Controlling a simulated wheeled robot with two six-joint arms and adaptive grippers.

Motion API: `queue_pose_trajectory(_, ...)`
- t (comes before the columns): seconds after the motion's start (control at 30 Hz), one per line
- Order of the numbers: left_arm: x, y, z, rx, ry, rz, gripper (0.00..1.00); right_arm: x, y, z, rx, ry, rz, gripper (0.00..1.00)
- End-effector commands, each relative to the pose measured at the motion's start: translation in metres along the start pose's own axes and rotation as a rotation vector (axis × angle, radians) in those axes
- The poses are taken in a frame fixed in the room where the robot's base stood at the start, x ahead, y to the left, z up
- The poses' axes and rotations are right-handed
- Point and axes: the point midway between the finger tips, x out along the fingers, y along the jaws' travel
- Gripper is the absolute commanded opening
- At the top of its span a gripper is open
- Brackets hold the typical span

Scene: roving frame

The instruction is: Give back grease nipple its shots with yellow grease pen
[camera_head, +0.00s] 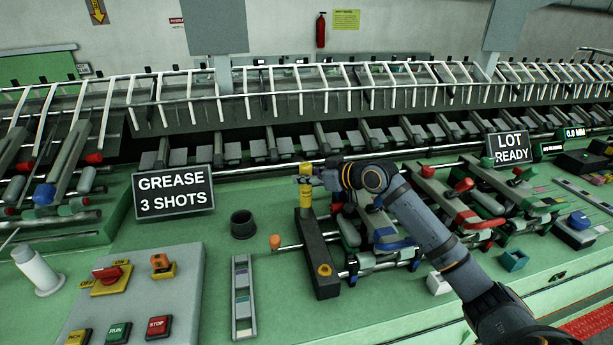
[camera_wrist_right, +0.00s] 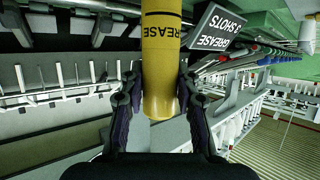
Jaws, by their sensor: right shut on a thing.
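The yellow grease pen (camera_head: 306,198) is upright in my right gripper (camera_head: 308,180), over the far end of a dark block (camera_head: 312,245). In the right wrist view the pen (camera_wrist_right: 161,60), marked GREASE, stands between the two fingers (camera_wrist_right: 160,105), which are shut on it. Its lower end seems to meet the block's far end, but I cannot tell whether it touches. The grease nipple is not clearly seen; a yellow ringed spot (camera_head: 323,270) shows on the block's near end. A sign (camera_head: 172,194) reads GREASE 3 SHOTS. My left gripper is not in view.
A black cup (camera_head: 243,224) stands left of the block, with an orange knob (camera_head: 275,241) between. A button panel (camera_head: 135,292) is at the front left. Rods and coloured clamps crowd the right, by the LOT READY sign (camera_head: 508,148). Green surface is free around the cup.

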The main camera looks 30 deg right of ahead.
Motion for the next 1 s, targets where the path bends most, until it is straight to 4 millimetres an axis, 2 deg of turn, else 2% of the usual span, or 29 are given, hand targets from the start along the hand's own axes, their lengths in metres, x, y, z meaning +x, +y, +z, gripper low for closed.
queue_pose_trajectory(0.5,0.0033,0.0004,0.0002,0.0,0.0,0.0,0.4,0.0023,-0.0001,0.0058,0.001,-0.001,0.0,0.0)
queue_pose_trajectory(1.0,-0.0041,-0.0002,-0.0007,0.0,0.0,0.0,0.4,-0.0009,-0.0001,-0.0022,0.001,-0.001,0.0,0.0)
